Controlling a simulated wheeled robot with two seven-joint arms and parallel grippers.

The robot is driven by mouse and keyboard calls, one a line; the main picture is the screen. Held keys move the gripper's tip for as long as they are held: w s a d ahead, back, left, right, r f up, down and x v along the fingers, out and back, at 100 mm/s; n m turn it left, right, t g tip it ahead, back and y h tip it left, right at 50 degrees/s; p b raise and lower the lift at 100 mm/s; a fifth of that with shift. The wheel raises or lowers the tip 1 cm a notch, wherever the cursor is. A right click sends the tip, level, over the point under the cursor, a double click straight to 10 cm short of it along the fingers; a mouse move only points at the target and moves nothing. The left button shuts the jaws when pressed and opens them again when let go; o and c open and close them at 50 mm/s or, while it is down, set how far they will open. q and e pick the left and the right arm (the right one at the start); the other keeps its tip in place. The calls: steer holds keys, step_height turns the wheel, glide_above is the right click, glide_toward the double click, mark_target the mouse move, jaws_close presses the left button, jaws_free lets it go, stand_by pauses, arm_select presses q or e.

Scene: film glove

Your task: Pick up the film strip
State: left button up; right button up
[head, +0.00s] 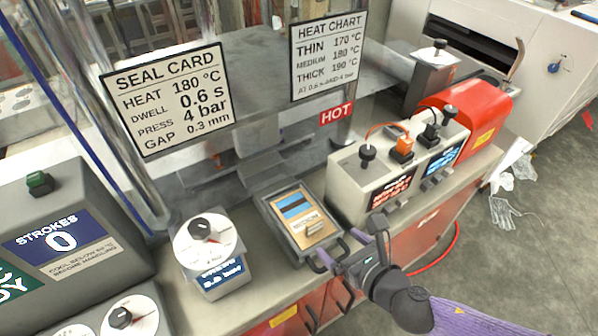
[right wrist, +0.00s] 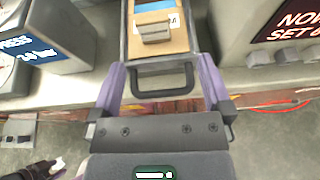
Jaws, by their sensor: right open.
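A tan card with blue and dark bands (head: 295,207), which looks like the film strip, lies in a grey tray (head: 272,213) on the bench. A small block (head: 314,228) sits on the card's near part, and a label reads MEDIUM. The card's near end and the block (right wrist: 153,33) show at the top of the right wrist view. A black handle (right wrist: 162,90) sticks out from the tray's near end. My right gripper (head: 336,252) is open, its purple fingers on either side of the handle, short of the card.
A dial box (head: 208,250) stands left of the tray, and a control box with displays (head: 345,180) stands right. A press with a HOT sign (head: 337,113) is behind. The bench's front edge lies below the handle. Open floor is at right, with white gloves (head: 512,210).

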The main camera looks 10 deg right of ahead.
mark_target(316, 227)
steer(key=w+a, duration=0.1)
steer(key=w+a+f+b, duration=0.1)
steer(key=w, duration=0.1)
steer(key=shift+f+n, duration=0.1)
steer(key=shift+n, duration=0.2)
steer(key=x, duration=0.2)
steer(key=b+x, duration=0.1)
steer(key=x, duration=0.1)
steer(key=shift+w+f, duration=0.25)
steer(key=shift+f, duration=0.1)
steer(key=shift+w+a+f, duration=0.1)
steer(key=shift+w, duration=0.15)
arm_select(q)
steer(key=shift+s+a+f, duration=0.25)
steer(key=shift+s+f, duration=0.2)
steer(key=shift+f, duration=0.1)
steer(key=shift+s+a+f, duration=0.2)
steer(key=shift+s+f, duration=0.2)
steer(key=shift+f, duration=0.1)
arm_select(e)
steer(key=shift+c, duration=0.7)
arm_select(q)
steer(key=shift+d, duration=0.45)
arm_select(e)
steer(key=c, duration=1.2)
